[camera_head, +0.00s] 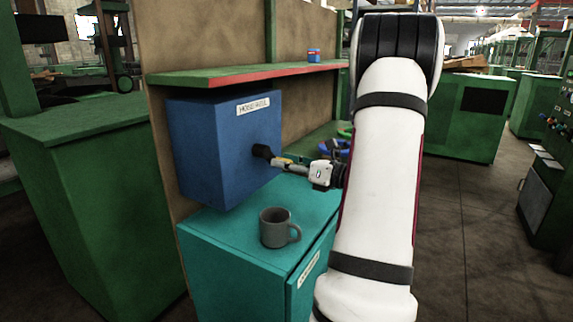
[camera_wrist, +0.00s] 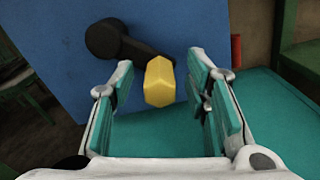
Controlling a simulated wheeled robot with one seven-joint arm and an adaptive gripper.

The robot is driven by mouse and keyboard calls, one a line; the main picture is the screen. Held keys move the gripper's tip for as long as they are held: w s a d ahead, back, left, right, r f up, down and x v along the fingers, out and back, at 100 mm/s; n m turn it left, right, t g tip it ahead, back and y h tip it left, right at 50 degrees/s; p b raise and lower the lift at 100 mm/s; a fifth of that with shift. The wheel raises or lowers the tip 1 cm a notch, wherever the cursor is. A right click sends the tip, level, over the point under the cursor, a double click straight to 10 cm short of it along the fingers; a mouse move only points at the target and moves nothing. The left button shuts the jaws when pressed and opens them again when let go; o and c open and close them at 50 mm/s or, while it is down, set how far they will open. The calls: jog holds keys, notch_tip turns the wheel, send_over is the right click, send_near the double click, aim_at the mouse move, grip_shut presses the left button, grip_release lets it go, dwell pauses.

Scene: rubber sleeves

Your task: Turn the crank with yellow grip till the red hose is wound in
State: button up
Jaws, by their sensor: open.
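The blue hose reel box (camera_head: 215,150) is mounted above a teal cabinet, with a label on its right-hand face. A black crank (camera_head: 262,151) sticks out from that face. Its yellow grip (camera_wrist: 159,82) shows in the wrist view between the fingers, and the crank's black arm (camera_wrist: 112,40) runs to the upper left. My gripper (camera_wrist: 160,98) is open, with one teal-padded finger on each side of the grip and gaps visible between. In the head view my gripper (camera_head: 290,163) is at the crank. A small red piece (camera_wrist: 236,49) beside the box may be the hose; I cannot tell.
A grey mug (camera_head: 275,228) stands on the teal cabinet top (camera_head: 222,226) below the box. A green shelf with a red edge (camera_head: 245,75) is above it and holds a small blue can (camera_head: 314,55). My arm covers the right side of this area.

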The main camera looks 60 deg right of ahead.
grip_shut()
jog(key=shift+a+p, duration=0.1)
jog(key=shift+p, duration=0.3)
jog(key=a+f+m+p, duration=0.1)
jog(key=a+m+p, duration=0.5)
jog(key=m+p, duration=0.8)
jog(key=shift+s+a+f+m, duration=0.2)
jog(key=shift+s+a+m, duration=0.15)
jog(key=shift+a+m, duration=0.05)
grip_release()
